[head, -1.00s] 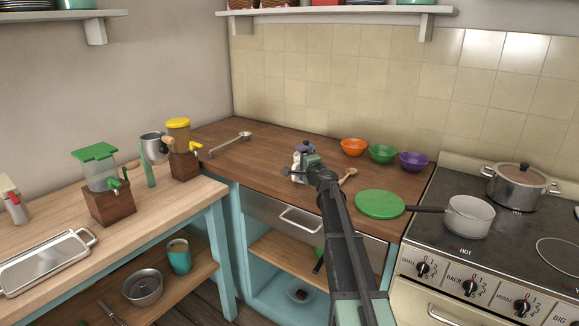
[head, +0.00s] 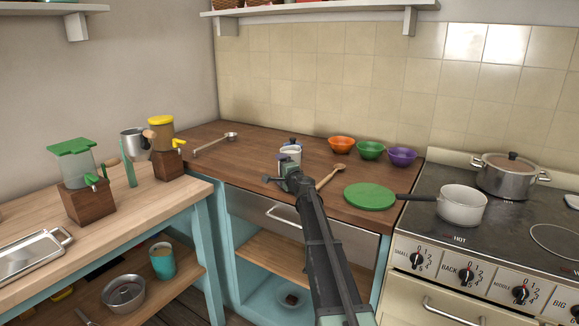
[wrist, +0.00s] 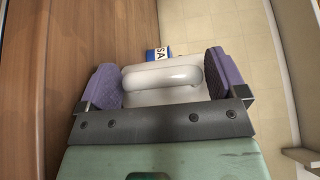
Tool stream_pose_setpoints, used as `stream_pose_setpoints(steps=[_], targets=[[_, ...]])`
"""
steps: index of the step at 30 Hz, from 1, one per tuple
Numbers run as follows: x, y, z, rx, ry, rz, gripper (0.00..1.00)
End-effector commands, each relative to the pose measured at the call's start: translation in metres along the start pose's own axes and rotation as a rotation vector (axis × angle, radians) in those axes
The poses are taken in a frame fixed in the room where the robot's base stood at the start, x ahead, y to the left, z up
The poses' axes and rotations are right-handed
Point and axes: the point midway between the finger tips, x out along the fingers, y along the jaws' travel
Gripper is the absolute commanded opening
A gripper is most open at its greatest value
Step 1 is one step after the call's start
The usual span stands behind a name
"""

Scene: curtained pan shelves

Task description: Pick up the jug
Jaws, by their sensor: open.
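The white jug (head: 290,154) stands on the dark wooden counter, just beyond my gripper (head: 284,172) in the head view. In the wrist view its rounded white handle (wrist: 163,75) lies between the two purple finger pads of my gripper (wrist: 165,82). The jaws are open, with a pad on each side of the handle. I cannot tell whether either pad touches it. My gripper hides the jug's lower part in the head view.
A blue-lidded container (head: 291,142) stands close behind the jug, and a wooden spoon (head: 330,176) lies to its right. An orange bowl (head: 341,145), a green bowl (head: 370,150) and a purple bowl (head: 402,156) stand behind. A green disc (head: 370,196) lies near the stove.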

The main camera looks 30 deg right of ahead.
Motion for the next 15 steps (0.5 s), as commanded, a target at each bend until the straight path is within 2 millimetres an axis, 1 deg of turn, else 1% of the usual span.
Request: stream_pose_setpoints(steps=[1, 3, 8, 9, 14, 15], targets=[[0.0121, 0.0, -0.001, 0.0, 0.0, 0.0, 0.91], [0.0173, 0.0, -0.0007, 0.0, 0.001, 0.0, 0.91], [0.0164, 0.0001, -0.0001, 0.0, 0.001, 0.0, 0.91], [0.0164, 0.0001, -0.0001, 0.0, 0.001, 0.0, 0.89], [0.0163, 0.0001, -0.0001, 0.0, 0.001, 0.0, 0.65], [0.0163, 0.0001, -0.0001, 0.0, 0.001, 0.0, 0.58]])
